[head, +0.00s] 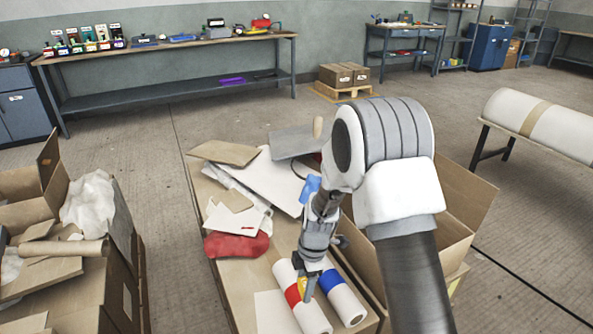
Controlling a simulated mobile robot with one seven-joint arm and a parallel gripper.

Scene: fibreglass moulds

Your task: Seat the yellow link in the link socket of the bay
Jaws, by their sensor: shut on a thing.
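My gripper (306,290) points down over the white rolls at the near end of the cardboard-covered table. It is shut on a small yellow piece, the yellow link (302,284), which shows only in part at the fingers. The link appears in front of the roll with the red band; I cannot tell whether it touches the roll. I cannot make out the bay or its link socket in this view; my arm covers part of the table's right side.
A red-banded roll (313,318) and a blue-banded roll (349,308) lie under my gripper. A red bag (236,245) and loose sheets (275,178) cover the table further back. An open carton (463,205) stands right, cluttered boxes (75,290) left. Floor between is clear.

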